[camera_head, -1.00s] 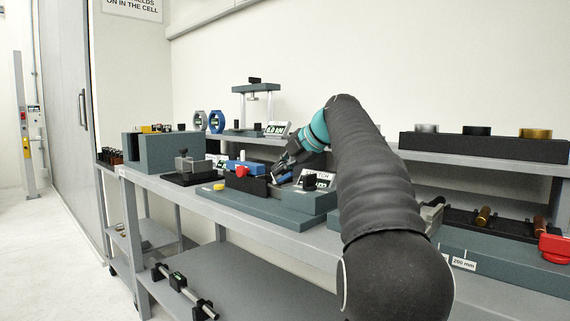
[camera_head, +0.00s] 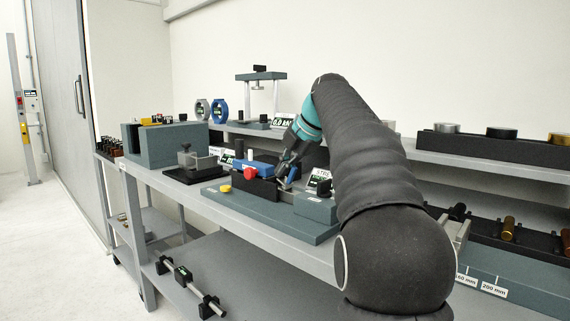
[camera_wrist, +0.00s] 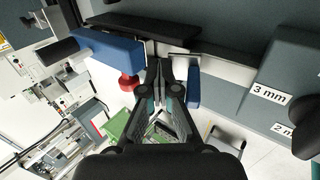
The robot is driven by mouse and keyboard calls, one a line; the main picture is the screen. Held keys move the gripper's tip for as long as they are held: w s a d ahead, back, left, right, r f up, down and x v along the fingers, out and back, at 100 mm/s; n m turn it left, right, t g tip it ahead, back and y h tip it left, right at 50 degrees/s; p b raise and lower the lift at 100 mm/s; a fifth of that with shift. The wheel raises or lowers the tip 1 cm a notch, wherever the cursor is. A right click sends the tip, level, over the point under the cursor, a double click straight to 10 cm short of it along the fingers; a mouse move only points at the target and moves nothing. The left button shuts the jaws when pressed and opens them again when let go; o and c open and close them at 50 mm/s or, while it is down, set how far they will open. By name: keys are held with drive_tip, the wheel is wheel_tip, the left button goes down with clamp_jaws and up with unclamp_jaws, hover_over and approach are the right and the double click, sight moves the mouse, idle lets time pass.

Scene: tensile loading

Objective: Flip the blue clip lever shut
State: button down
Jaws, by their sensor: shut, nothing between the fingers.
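A slim blue lever (camera_wrist: 194,88), which looks like the clip lever, shows in the wrist view just right of my fingers. It stands beside a pale metal strip; I cannot tell whether my gripper touches it. In the head view it is largely hidden by my gripper. My gripper (camera_head: 284,174) points down at the middle of the bench fixture, right of the red knob. In the wrist view my gripper (camera_wrist: 168,82) is shut and empty. A larger blue block (camera_wrist: 108,48) with a red knob (camera_wrist: 128,82) lies to its left.
The teal fixture base (camera_head: 238,205) sits on the grey bench. A yellow button (camera_head: 225,188) is at its left, and a grey box with a small display (camera_head: 318,205) stands close right of my gripper. A raised shelf (camera_head: 480,167) runs behind.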

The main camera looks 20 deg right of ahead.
drive_tip(key=shift+w+a+f, duration=0.25)
drive_tip(key=shift+w+f, duration=0.2)
drive_tip(key=shift+w, duration=0.1)
drive_tip(key=shift+s, duration=0.15)
idle(1.2)
drive_tip(key=shift+s+d+f+b, duration=0.4)
drive_tip(key=shift+s+f+b, duration=0.15)
drive_tip(key=shift+s+b, duration=0.1)
drive_tip(key=p+v, duration=0.1)
drive_tip(key=v, duration=0.3)
drive_tip(key=shift+w+a+r+p, duration=0.1)
drive_tip(key=shift+w+a+p, duration=0.1)
drive_tip(key=shift+p, duration=0.15)
drive_tip(key=s+d+f+v, duration=0.1)
drive_tip(key=v, duration=1)
drive_tip(key=shift+s+p, duration=0.4)
drive_tip(key=shift+f, duration=0.15)
